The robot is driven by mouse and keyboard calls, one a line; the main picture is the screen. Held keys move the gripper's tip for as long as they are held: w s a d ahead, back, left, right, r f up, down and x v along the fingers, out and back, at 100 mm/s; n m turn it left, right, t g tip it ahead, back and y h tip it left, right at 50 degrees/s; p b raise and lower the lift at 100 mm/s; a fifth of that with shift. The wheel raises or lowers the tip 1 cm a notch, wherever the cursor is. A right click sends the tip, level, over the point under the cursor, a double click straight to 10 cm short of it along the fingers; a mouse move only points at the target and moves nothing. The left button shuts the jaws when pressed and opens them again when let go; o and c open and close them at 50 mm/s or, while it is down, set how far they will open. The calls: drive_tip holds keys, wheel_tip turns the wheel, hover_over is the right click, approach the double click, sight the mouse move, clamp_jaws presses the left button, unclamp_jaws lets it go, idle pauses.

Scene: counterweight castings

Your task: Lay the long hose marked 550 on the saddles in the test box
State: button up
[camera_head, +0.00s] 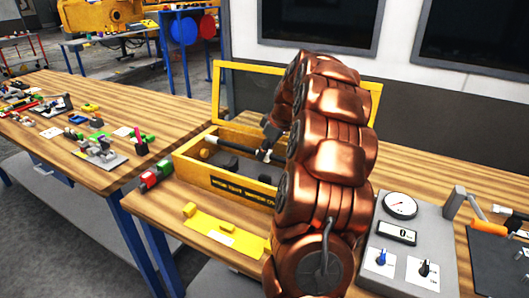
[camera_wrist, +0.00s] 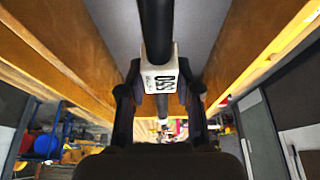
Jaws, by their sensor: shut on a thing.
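The long hose is a dark tube with a white tag reading 550 (camera_wrist: 160,78), which shows upside down in the wrist view. My gripper (camera_wrist: 160,100) is shut on it at the tag, one finger on each side. In the head view the hose (camera_head: 232,144) lies lengthwise over the open yellow test box (camera_head: 222,183), near its back side. My gripper (camera_head: 268,136) is partly hidden there behind my copper-coloured arm. Dark blocks, perhaps the saddles (camera_head: 228,163), show on the box floor. I cannot tell whether the hose touches them.
The box's yellow lid frame (camera_head: 216,95) stands open behind. Red and green pieces (camera_head: 155,174) lie left of the box. Another bench (camera_head: 75,125) with small parts stands at left.

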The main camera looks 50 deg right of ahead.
sight(261, 175)
drive_tip(key=shift+s+f+b, duration=0.1)
drive_tip(key=shift+f+b, duration=0.15)
drive_tip(key=shift+b, duration=0.15)
drive_tip(key=shift+f+b, duration=1.65)
drive_tip(key=shift+f, duration=0.9)
drive_tip(key=shift+b, duration=1.05)
drive_tip(key=shift+f+b, duration=0.5)
drive_tip(key=shift+f, duration=0.15)
idle(0.3)
drive_tip(key=o, duration=1.2)
drive_tip(key=shift+c, duration=0.2)
drive_tip(key=shift+r, duration=0.15)
